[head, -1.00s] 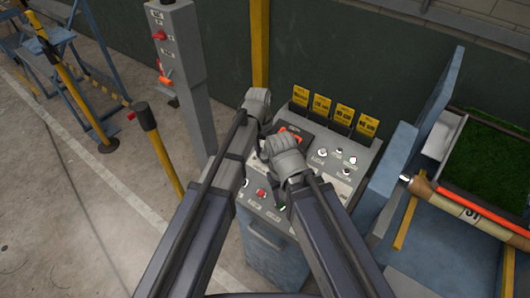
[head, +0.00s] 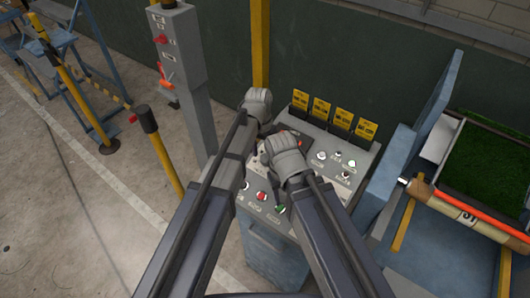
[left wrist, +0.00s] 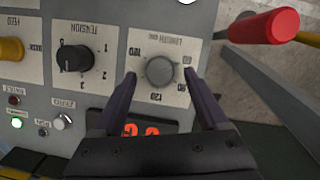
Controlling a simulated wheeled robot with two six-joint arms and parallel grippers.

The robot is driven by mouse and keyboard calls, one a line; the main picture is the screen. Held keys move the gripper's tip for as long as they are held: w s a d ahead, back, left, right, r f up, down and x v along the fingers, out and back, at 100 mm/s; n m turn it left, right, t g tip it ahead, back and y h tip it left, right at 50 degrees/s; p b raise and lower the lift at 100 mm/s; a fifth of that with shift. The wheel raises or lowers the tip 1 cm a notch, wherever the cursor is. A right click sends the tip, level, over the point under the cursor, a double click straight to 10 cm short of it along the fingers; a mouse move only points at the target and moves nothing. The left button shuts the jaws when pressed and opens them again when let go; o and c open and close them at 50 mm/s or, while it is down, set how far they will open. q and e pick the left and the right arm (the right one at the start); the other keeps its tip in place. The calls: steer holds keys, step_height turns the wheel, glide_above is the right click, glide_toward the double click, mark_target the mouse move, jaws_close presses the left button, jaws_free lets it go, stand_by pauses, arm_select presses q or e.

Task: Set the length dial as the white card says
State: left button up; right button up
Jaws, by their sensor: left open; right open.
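The length dial (left wrist: 160,71) is a round grey knob on a pale plate, seen upside down in the left wrist view. Its numbers sit around it, with 120 below it in the picture; its pointer mark is too unclear to read. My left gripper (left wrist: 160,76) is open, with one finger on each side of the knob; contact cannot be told. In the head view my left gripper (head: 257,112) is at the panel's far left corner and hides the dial. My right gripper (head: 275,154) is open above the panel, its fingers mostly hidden. I cannot make out the white card.
The tension dial (left wrist: 74,58) is a black knob beside the length dial. A display with red digits (left wrist: 140,129) is partly behind my gripper. Yellow cards (head: 342,118) stand along the panel's back.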

mark_target(263, 156)
arm_select(q)
steer(key=r+p, duration=0.1)
steer(key=r, duration=0.1)
steer(key=r+p, duration=0.4)
steer(key=shift+w+a+r, duration=0.1)
steer(key=shift+a, duration=0.15)
arm_select(e)
step_height(263, 156, up, 6)
